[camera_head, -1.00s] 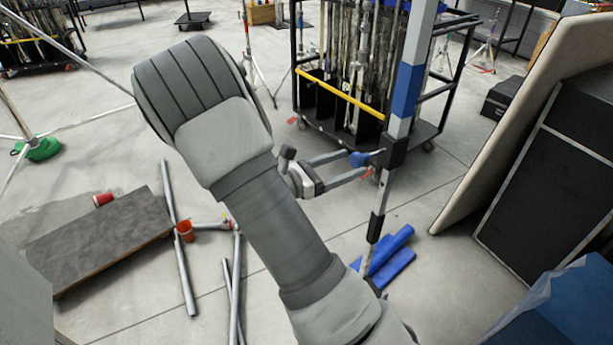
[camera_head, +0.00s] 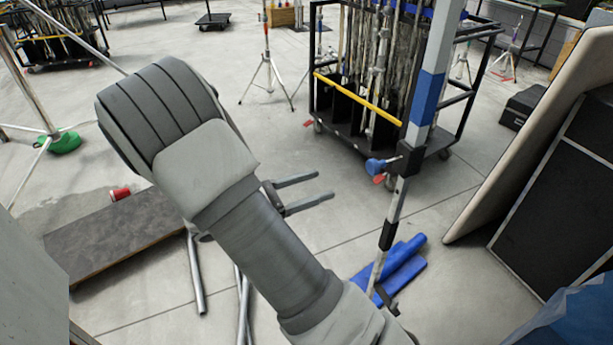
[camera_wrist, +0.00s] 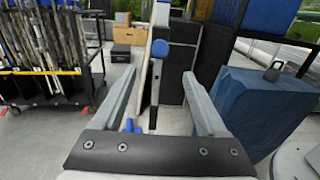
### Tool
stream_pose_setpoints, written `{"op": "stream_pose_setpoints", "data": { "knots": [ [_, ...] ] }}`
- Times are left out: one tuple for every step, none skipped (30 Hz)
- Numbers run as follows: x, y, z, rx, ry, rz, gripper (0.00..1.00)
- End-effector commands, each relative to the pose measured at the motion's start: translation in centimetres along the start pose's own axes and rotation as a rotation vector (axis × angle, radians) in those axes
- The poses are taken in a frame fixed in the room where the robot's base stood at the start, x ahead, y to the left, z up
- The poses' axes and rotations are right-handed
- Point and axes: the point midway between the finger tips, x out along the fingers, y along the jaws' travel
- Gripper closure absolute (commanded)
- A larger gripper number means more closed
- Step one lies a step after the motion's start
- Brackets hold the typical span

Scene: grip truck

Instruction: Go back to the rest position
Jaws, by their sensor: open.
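My gripper (camera_head: 325,187) shows in the head view just right of my grey arm, with its two fingers apart and nothing between them. In the wrist view my gripper (camera_wrist: 158,100) is also open, its fingers pointing forward at either side. The striped upright pole (camera_head: 420,110) with a blue knob (camera_head: 376,166) stands to the right of the fingertips, apart from them. In the wrist view the blue knob (camera_wrist: 160,47) shows beyond and between the fingers. My arm hides part of the floor behind it.
A black cart of poles (camera_head: 350,110) stands behind. Blue bags (camera_head: 400,268) lie at the pole's foot. Panels (camera_head: 530,150) lean at right. Floor between platform and cart is clear.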

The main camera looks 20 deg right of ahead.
Motion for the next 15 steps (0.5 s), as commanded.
{"op": "stream_pose_setpoints", "data": {
  "knots": [
    [0.0, 0.0, 0.0, 0.0, 0.0, 0.0, 0.25],
    [0.0, 0.0, 0.0, 0.0, 0.0, 0.0, 0.25],
    [0.0, 0.0, 0.0, 0.0, 0.0, 0.0, 0.25],
    [0.0, 0.0, 0.0, 0.001, 0.001, -0.001, 0.25],
    [0.1, -0.1, 0.1, 0.003, 0.003, -0.003, 0.25],
    [0.2, -0.2, 0.2, 0.008, 0.011, -0.009, 0.25],
    [0.3, -0.4, 0.3, 0.015, 0.02, -0.017, 0.25],
    [0.4, -0.6, 0.5, 0.025, 0.033, -0.027, 0.25],
    [0.6, -1.0, 0.8, 0.042, 0.055, -0.044, 0.25],
    [0.8, -1.3, 1.0, 0.058, 0.077, -0.061, 0.25],
    [0.9, -1.7, 1.2, 0.076, 0.102, -0.078, 0.25],
    [1.2, -2.4, 1.6, 0.104, 0.139, -0.108, 0.25],
    [1.4, -2.9, 1.9, 0.128, 0.17, -0.13, 0.25],
    [1.5, -3.4, 2.1, 0.153, 0.202, -0.153, 0.25],
    [1.7, -4.1, 2.5, 0.187, 0.244, -0.186, 0.25]
  ]
}}
